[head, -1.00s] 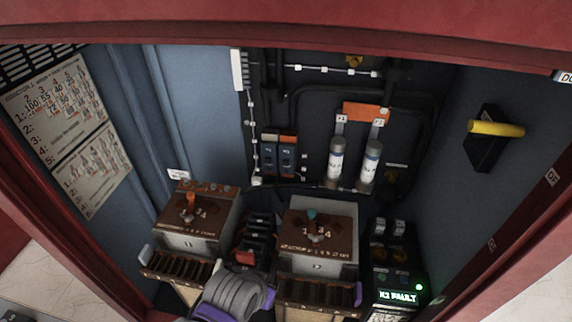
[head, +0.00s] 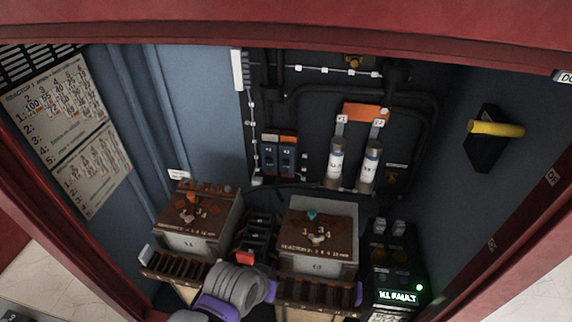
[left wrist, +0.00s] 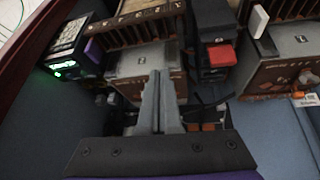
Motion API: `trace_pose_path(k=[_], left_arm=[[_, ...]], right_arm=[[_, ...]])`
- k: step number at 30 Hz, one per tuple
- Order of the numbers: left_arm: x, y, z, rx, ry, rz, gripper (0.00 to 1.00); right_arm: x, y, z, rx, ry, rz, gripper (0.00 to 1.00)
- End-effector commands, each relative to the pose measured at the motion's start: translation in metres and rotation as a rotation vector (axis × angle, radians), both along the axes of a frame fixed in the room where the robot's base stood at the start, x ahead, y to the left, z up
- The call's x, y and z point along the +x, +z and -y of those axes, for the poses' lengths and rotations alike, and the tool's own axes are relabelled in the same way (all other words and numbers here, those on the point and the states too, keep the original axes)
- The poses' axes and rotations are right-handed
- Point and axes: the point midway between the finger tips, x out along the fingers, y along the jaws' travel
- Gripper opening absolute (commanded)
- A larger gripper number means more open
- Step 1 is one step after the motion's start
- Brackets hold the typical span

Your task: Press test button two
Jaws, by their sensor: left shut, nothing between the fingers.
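My left gripper (left wrist: 161,78) shows in the left wrist view with its fingers together and empty, over the right reactor box, numbered 2. In the head view only my grey wrist rings and purple parts show, between the two reactor boxes; the fingertips cannot be made out. A black control box (head: 397,265) stands at the lower right, its green display (head: 397,297) seeming to read "K1 FAULT". It also shows in the left wrist view (left wrist: 68,42). Two blue modules (head: 279,158) are on the back wall. No label clearly identifies test button two. My right gripper is not in view.
The left reactor box (head: 187,241) and right reactor box (head: 317,262) have brown dial tops. A red block (head: 245,258) sits between them. Two grey cylinders (head: 335,165) hang on the back wall. A yellow handle (head: 497,129) juts from the right wall. Red cabinet edges frame the opening.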

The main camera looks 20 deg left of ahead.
Motion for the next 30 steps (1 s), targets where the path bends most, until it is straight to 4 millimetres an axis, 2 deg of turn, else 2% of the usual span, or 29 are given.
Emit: trace_pose_path(k=[5,8,12,18,24,30], left_arm=[[0.047,0.013,-0.002,-0.229,0.205,0.022,0.00],[0.082,0.022,-0.008,-0.394,0.346,0.042,0.00],[0.131,0.032,-0.027,-0.625,0.536,0.075,0.00],[0.186,0.043,-0.064,-0.908,0.748,0.123,0.00],[0.212,0.048,-0.089,-1.063,0.852,0.149,0.00],[0.217,0.049,-0.094,-1.097,0.871,0.154,0.00]], right_arm=[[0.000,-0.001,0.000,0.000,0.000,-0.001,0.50],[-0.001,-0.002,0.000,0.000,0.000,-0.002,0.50],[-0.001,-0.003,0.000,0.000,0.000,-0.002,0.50],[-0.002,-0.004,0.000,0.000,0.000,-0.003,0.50],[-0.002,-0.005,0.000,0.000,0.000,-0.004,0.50],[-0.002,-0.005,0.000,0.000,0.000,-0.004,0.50]])
